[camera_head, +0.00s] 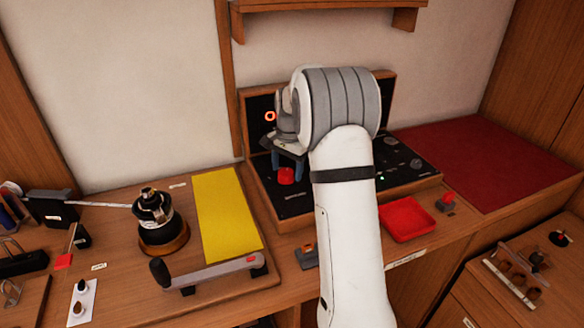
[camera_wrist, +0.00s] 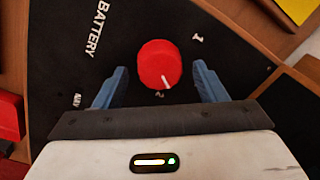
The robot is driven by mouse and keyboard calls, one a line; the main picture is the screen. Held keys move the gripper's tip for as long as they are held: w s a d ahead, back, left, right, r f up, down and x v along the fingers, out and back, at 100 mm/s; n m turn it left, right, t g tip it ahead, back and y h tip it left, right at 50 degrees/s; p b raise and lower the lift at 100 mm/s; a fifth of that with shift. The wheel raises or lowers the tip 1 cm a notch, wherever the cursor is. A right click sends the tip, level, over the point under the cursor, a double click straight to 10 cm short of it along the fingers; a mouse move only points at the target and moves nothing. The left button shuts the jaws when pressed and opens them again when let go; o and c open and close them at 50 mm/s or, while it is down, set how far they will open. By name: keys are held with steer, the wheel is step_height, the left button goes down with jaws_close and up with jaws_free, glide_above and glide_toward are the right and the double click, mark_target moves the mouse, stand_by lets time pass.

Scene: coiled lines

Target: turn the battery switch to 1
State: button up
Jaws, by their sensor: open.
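The battery switch is a round red knob (camera_wrist: 160,64) on a black panel (camera_wrist: 110,20) lettered BATTERY. Its white pointer line faces the bottom of the wrist view, towards the mark 2 (camera_wrist: 160,94). The mark 1 (camera_wrist: 197,38) is at the knob's upper right. In the head view the red knob (camera_head: 286,176) shows just below my gripper (camera_head: 287,162). In the wrist view my gripper (camera_wrist: 159,72) is open, with one blue finger on each side of the knob and a visible gap on both sides. I cannot tell how far the fingertips are above the panel.
My arm hides part of the panel case (camera_head: 262,200). A red tray (camera_head: 407,219) and a small red-topped device (camera_head: 446,201) are to the right. A yellow mat (camera_head: 226,215), a winch-like drum (camera_head: 158,222) and a grey handle (camera_head: 210,271) lie to the left.

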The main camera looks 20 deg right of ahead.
mark_target(288, 172)
steer(key=r, duration=0.7)
steer(key=shift+s+d+r, duration=0.1)
steer(key=shift+s+r, duration=0.1)
steer(key=shift+r, duration=0.05)
